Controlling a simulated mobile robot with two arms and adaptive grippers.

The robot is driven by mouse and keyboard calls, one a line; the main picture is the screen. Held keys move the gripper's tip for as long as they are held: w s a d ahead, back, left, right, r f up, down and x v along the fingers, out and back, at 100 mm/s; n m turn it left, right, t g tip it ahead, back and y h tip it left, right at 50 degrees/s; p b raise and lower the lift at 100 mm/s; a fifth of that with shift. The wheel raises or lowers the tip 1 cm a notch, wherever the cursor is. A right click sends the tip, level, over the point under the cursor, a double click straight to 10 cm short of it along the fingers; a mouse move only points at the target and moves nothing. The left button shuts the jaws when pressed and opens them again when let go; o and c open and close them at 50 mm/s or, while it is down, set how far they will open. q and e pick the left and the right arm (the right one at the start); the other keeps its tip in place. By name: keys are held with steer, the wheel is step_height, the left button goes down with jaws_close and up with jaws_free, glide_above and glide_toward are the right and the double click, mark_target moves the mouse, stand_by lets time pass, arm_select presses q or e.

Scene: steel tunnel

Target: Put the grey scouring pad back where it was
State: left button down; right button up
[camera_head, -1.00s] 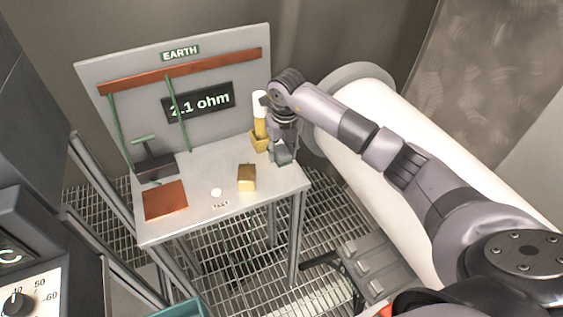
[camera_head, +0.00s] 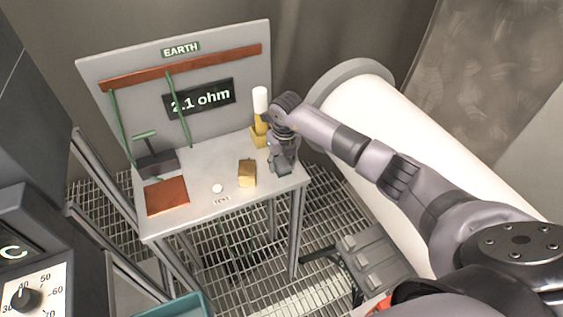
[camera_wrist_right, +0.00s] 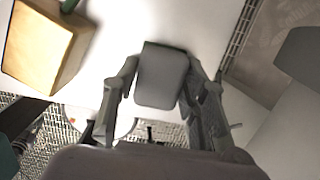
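The grey scouring pad (camera_wrist_right: 161,78) shows in the right wrist view as a rounded grey block with a green strip along its far edge. My right gripper (camera_wrist_right: 162,72) has a finger against each side of it and appears shut on it. In the head view the right gripper (camera_head: 281,165) is at the right end of the grey table (camera_head: 235,193); the pad is hard to tell from the fingers there. I cannot tell whether the pad touches the tabletop. My left gripper is not in view.
A yellow block (camera_head: 246,174) lies left of the gripper, also large in the right wrist view (camera_wrist_right: 42,45). A yellow holder with a white-topped cylinder (camera_head: 260,105) stands behind. A copper plate (camera_head: 167,196) and a white disc (camera_head: 217,188) lie farther left. A large white pipe (camera_head: 365,120) runs right of the table.

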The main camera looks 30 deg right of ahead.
mark_target(284, 165)
steer(key=o, duration=0.3)
steer(key=shift+r, duration=0.55)
steer(key=r+b, duration=0.1)
steer(key=r, duration=0.2)
steer(key=s+r+b, duration=0.1)
steer(key=r, duration=0.3)
steer(key=r+b, duration=0.1)
steer(key=r, duration=0.3)
steer(key=shift+s+r, duration=0.1)
steer(key=shift+s, duration=0.1)
